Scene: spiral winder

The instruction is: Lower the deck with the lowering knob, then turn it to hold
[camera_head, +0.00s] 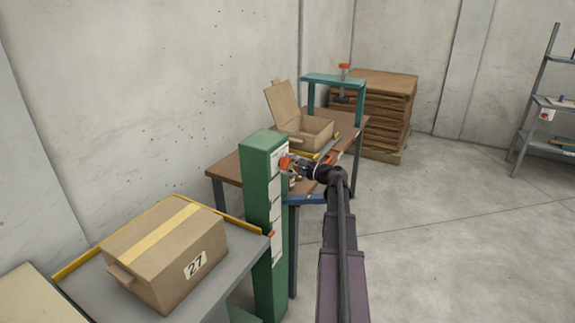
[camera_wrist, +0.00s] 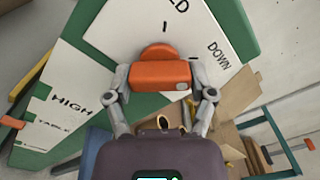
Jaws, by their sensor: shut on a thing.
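The orange lowering knob (camera_head: 285,162) is on the upper part of the green column (camera_head: 264,150). In the wrist view the knob (camera_wrist: 160,74) sits on a white plate with a tick mark, a partly cut-off word ending in "LD", and "DOWN". My gripper (camera_wrist: 160,82) is shut on the knob, one finger at each end of it; it also shows in the head view (camera_head: 294,163). The knob's exact pointing direction is unclear. The grey deck (camera_head: 222,275) carries a taped box marked 27 (camera_head: 170,252). An orange pointer (camera_head: 270,234) is beside the column's scale.
Behind the column is a brown table (camera_head: 228,168) with an open carton (camera_head: 305,132) and a teal frame (camera_head: 333,80). A stack of brown sheets (camera_head: 385,90) stands behind it. Column labels "HIGH" and "TABLE" show in the wrist view. Open floor lies right.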

